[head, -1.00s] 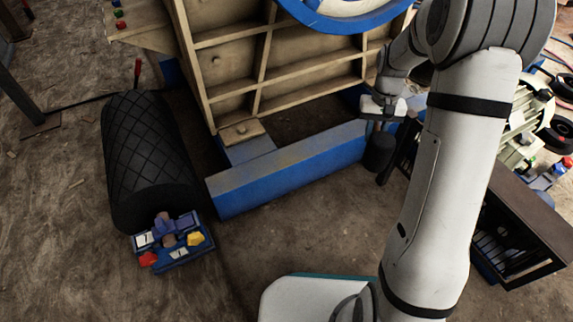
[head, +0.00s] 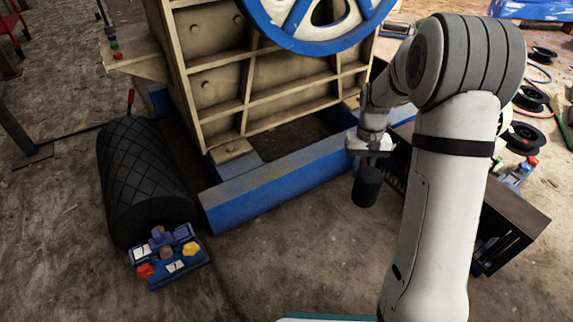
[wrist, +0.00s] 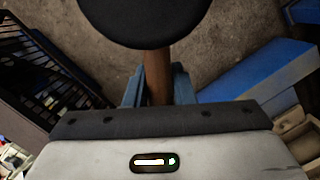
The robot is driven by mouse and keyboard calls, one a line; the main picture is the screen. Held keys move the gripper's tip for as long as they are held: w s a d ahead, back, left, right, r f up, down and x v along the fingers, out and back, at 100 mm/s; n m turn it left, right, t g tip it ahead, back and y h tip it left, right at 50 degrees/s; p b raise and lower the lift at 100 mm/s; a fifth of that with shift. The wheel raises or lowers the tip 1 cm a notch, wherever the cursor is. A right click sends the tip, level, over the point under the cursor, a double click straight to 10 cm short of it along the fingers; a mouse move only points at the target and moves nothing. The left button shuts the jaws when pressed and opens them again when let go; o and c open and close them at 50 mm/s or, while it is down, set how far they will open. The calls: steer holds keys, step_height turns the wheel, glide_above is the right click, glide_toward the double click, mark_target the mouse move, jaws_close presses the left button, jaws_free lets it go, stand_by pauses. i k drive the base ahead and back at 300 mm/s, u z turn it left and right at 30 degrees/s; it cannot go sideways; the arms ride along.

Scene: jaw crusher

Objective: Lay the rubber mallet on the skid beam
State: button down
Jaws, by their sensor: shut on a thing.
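The rubber mallet has a black head (head: 367,186) and a brown wooden handle, which shows in the wrist view (wrist: 157,75). My gripper (head: 368,152) is shut on the handle, and the head hangs below it in the head view. The skid beam (head: 285,180) is the long blue beam along the foot of the crusher frame. The upper handle is hidden by my gripper.
A dark open shelf (head: 515,225) stands at the right. The cream crusher frame (head: 225,75) rises behind the beam. Bare floor lies in front.

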mark_target(306, 156)
steer(key=z, duration=0.05)
steer(key=i, duration=1.4)
steer(key=u, duration=0.1)
